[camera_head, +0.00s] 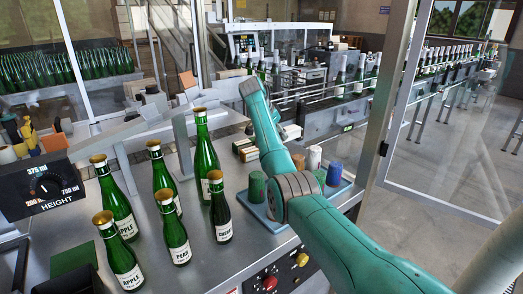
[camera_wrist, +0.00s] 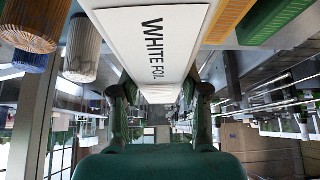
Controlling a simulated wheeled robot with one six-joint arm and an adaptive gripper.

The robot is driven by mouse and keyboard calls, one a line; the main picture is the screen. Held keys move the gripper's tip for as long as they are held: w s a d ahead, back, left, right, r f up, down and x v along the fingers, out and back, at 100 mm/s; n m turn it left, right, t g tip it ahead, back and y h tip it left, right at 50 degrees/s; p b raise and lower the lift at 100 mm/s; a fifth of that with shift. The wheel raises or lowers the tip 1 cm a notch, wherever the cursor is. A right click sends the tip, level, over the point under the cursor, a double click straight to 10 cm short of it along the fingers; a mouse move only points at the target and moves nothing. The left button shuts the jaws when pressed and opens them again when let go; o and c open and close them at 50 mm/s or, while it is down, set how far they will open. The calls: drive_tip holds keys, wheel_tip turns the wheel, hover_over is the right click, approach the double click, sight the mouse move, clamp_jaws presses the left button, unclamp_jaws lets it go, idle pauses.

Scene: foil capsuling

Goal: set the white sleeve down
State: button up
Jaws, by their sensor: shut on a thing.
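The white sleeve (camera_wrist: 150,45), labelled WHITE FOIL, fills the upper middle of the wrist view. It narrows downward between the fingers of my gripper (camera_wrist: 160,95), which is shut on it. The wrist view appears upside down. In the head view my arm covers the gripper, and I cannot make out the held sleeve there. Whether the sleeve touches a surface cannot be told.
Several green bottles (camera_head: 169,205) with gold tops stand on the metal table, left of my arm. A blue tray (camera_head: 262,212) with coloured pleated stacks lies beside my arm. Yellow (camera_wrist: 237,18) and green (camera_wrist: 280,20) pieces lie beside the sleeve. A conveyor (camera_head: 345,108) runs behind.

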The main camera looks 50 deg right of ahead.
drive_tip(key=shift+w+d+f, duration=0.1)
drive_tip(key=shift+f, duration=0.3)
wheel_tip(320, 180, down, 9)
drive_tip(key=shift+f, duration=0.15)
drive_tip(key=o, duration=1.3)
drive_tip(key=shift+f, duration=0.1)
drive_tip(key=v, duration=1.2)
